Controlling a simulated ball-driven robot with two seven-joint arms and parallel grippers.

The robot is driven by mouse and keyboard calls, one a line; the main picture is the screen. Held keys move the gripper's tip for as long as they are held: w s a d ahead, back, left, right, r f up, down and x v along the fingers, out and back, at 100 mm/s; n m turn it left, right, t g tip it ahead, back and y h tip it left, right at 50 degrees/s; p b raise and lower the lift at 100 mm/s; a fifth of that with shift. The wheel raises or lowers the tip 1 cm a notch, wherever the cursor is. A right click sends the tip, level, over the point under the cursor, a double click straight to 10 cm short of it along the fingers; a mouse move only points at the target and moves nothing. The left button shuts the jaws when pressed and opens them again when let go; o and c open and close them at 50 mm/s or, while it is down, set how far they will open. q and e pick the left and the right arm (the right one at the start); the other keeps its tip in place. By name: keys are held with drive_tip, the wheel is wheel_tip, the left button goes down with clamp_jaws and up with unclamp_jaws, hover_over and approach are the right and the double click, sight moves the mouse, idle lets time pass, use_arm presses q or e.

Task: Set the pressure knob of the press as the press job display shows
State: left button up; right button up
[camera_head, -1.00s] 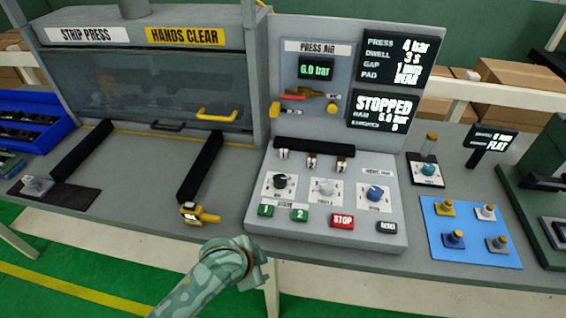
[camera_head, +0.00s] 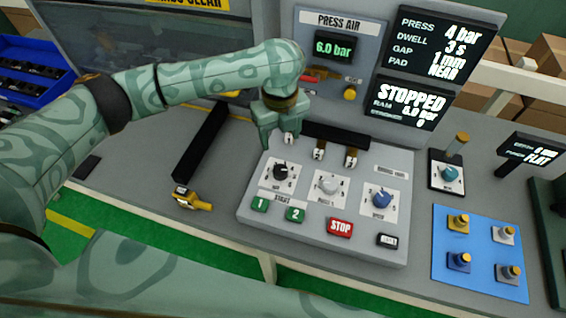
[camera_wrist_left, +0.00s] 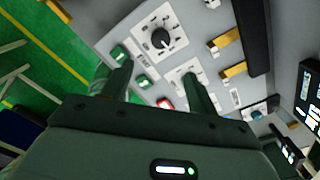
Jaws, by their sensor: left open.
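The press job display (camera_head: 440,40) reads PRESS 4 bar, DWELL 3 s, GAP 1 mm, PAD NEAR. The console (camera_head: 320,239) has a black knob (camera_head: 281,171), a grey knob (camera_head: 327,185) and a blue knob (camera_head: 382,199), each on a white dial plate. Their labels are too small to read surely, so I cannot tell which is the pressure knob. My left gripper (camera_head: 284,140) is open and empty, pointing down above the black knob. In the left wrist view the black knob (camera_wrist_left: 160,38) lies beyond the gap between the fingers (camera_wrist_left: 160,82), apart from them. My right gripper is not in view.
Green buttons (camera_head: 295,214) and a red STOP button (camera_head: 340,227) sit close in front of the knobs. Small levers (camera_head: 319,152) stand behind. The air gauge (camera_head: 333,47) reads 6.0 bar; the status display (camera_head: 404,102) reads STOPPED. A blue mat (camera_head: 481,275) lies right.

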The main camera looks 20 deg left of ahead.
use_arm(q)
drive_tip(key=b, duration=0.1)
approach(280, 170)
drive_tip(key=shift+a, duration=0.1)
wheel_tip(280, 170, down, 8)
drive_tip(key=b, duration=0.2)
drive_tip(key=shift+f+b, duration=0.15)
drive_tip(key=shift+b, duration=0.25)
drive_tip(key=shift+w+f, duration=0.1)
drive_tip(key=shift+f, duration=0.35)
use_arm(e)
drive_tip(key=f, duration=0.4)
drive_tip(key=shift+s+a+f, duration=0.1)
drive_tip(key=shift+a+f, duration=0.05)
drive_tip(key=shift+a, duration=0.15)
use_arm(q)
drive_tip(key=c, duration=1)
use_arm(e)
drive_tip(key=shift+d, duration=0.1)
